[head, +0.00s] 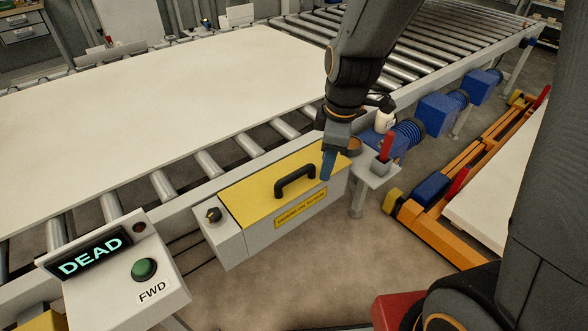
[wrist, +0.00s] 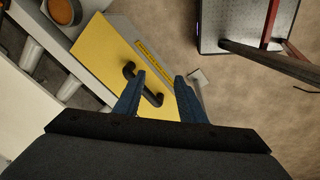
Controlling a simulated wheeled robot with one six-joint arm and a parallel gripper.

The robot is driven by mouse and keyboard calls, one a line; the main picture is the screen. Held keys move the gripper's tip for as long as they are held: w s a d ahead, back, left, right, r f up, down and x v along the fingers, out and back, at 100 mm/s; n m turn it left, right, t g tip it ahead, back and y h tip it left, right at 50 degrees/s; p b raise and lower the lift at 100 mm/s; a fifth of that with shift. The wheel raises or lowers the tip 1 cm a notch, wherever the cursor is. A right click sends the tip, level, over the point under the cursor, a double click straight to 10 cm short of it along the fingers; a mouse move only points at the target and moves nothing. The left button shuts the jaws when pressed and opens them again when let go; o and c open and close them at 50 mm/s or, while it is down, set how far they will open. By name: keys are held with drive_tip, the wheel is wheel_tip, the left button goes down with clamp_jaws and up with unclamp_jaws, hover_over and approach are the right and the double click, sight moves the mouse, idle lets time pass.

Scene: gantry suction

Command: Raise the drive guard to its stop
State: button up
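The drive guard (head: 255,187) is a yellow lid lying closed on a grey box beside the roller conveyor. A black arched handle (head: 294,180) stands on it, with a yellow label strip along the box front. In the wrist view the guard (wrist: 104,58) lies beyond my fingertips, and its handle (wrist: 129,70) shows partly behind the left finger and between the fingers. My gripper (head: 328,165) points down near the guard's right end, to the right of the handle. In the wrist view my gripper (wrist: 160,80) has its blue fingers apart with nothing held.
A small grey stand (head: 372,172) with a red-handled item (head: 386,147) is close right of my gripper. A white board (head: 150,100) lies on the rollers.

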sight(294, 174)
drive_tip(key=w+a+n, duration=0.4)
drive_tip(key=a+n, duration=0.2)
drive_tip(key=n, duration=0.4)
drive_tip(key=shift+w+a+f+p, duration=0.2)
drive_tip(key=shift+w+f+p, duration=0.15)
drive_tip(key=shift+f, duration=1.05)
drive_tip(key=shift+w+a+f+p, duration=0.2)
drive_tip(key=shift+f+p, duration=0.15)
drive_tip(key=shift+f, duration=1.1)
drive_tip(key=shift+w+a+f+p, duration=0.2)
drive_tip(key=shift+w+f+p, duration=0.15)
drive_tip(key=shift+f, duration=1.05)
clamp_jaws()
